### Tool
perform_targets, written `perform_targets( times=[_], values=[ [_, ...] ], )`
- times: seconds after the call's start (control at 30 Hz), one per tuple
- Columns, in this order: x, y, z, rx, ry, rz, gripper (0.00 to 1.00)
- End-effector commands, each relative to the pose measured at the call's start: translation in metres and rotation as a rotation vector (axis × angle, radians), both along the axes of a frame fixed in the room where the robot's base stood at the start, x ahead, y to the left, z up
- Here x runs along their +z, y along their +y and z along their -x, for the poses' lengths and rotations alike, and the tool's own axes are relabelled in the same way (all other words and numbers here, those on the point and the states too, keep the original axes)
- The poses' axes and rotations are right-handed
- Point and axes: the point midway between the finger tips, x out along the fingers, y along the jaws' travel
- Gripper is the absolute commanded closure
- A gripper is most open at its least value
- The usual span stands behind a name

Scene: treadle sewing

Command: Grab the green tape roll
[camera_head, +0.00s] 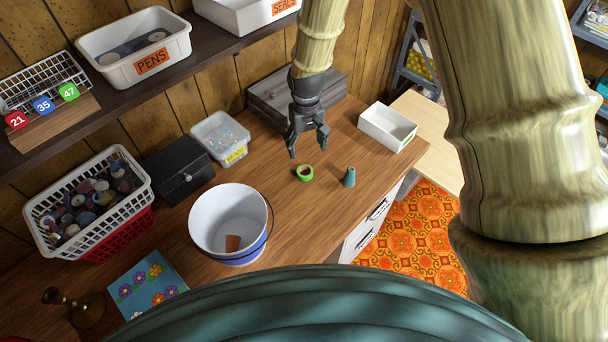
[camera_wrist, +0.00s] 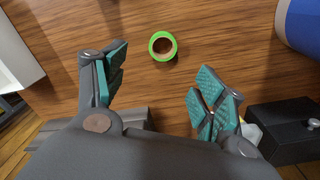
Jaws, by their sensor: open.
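The green tape roll (camera_head: 305,173) lies flat on the wooden desk, near a small teal cone-shaped thing (camera_head: 349,177) to its right. In the wrist view the green tape roll (camera_wrist: 163,46) shows its open ring from above, beyond the fingertips and between their lines. My gripper (camera_head: 308,148) is open and empty above the desk, just behind the roll in the head view. Its two teal-padded fingers (camera_wrist: 158,92) are spread wide in the wrist view and do not touch the roll.
A white bucket (camera_head: 205,222) stands front left of the roll. A white open box (camera_head: 372,123) sits right, by the desk's edge. A clear tub (camera_head: 214,130), a black box (camera_head: 178,169) and a grey case (camera_head: 270,98) stand behind.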

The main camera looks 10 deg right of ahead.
Motion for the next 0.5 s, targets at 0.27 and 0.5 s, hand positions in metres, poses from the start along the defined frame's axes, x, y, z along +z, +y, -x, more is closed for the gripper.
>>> perform_targets(
  times=[0.27, 0.5],
  values=[
    [-0.019, 0.004, 0.000, 0.006, 0.002, 0.000, 0.30],
    [-0.045, 0.004, 0.000, 0.006, 0.002, 0.000, 0.30]
  ],
)
